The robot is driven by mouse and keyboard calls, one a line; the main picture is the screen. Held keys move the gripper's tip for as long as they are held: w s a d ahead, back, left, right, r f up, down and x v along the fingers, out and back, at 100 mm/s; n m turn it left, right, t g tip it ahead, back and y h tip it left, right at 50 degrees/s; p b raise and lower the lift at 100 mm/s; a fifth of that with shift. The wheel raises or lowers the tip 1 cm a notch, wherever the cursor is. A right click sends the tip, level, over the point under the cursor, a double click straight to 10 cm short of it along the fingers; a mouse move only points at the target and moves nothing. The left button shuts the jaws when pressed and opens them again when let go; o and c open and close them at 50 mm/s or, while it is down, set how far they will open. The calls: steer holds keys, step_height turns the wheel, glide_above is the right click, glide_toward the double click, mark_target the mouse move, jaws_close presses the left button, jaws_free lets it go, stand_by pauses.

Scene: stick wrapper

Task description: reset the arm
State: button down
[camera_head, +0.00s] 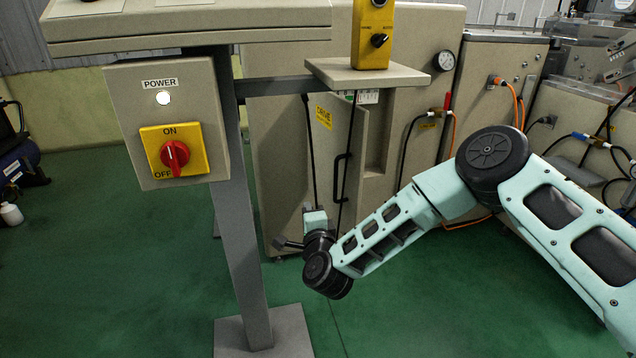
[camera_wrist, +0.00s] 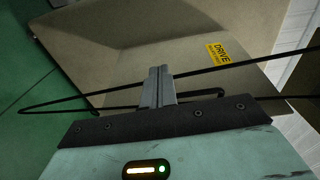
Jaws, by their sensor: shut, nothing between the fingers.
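My arm reaches in from the right in the head view and bends down at the elbow. My gripper (camera_head: 289,243) is low, in front of the beige machine cabinet (camera_head: 275,150) and to the right of the grey post. In the wrist view my gripper (camera_wrist: 160,72) has its two grey fingers together with nothing between them. The cabinet side with a yellow DRIVE label (camera_wrist: 218,54) lies beyond the fingers, and a black cable (camera_wrist: 70,102) runs across behind them.
A power box (camera_head: 165,120) with a red rotary switch (camera_head: 174,156) hangs on the grey post (camera_head: 243,220) at left, its lamp lit. A small shelf (camera_head: 367,76) holds a yellow control box (camera_head: 372,30). Cables hang near my gripper. Green floor (camera_head: 110,270) is clear at lower left.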

steer(key=s+a+r+n+g+y, duration=0.3)
steer(key=s+a+r+n+g, duration=0.15)
steer(key=s+n, duration=0.25)
steer(key=s+a+r+n+g+y, duration=0.3)
steer(key=s+n+g, duration=0.2)
steer(key=s+n, duration=0.2)
steer(key=s+d+r+n+g+h, duration=0.3)
steer(key=s+d+n+g+h, duration=0.15)
steer(key=s+d, duration=0.8)
steer(key=s+d+r+n+g+h, duration=0.3)
steer(key=s+d+n+h, duration=0.2)
steer(key=s+d, duration=0.75)
step_height(320, 180, up, 30)
steer(key=s+p, duration=0.2)
steer(key=p, duration=2.8)
steer(key=shift+a, duration=0.3)
steer(key=shift+f+m, duration=0.15)
steer(key=shift+m, duration=0.1)
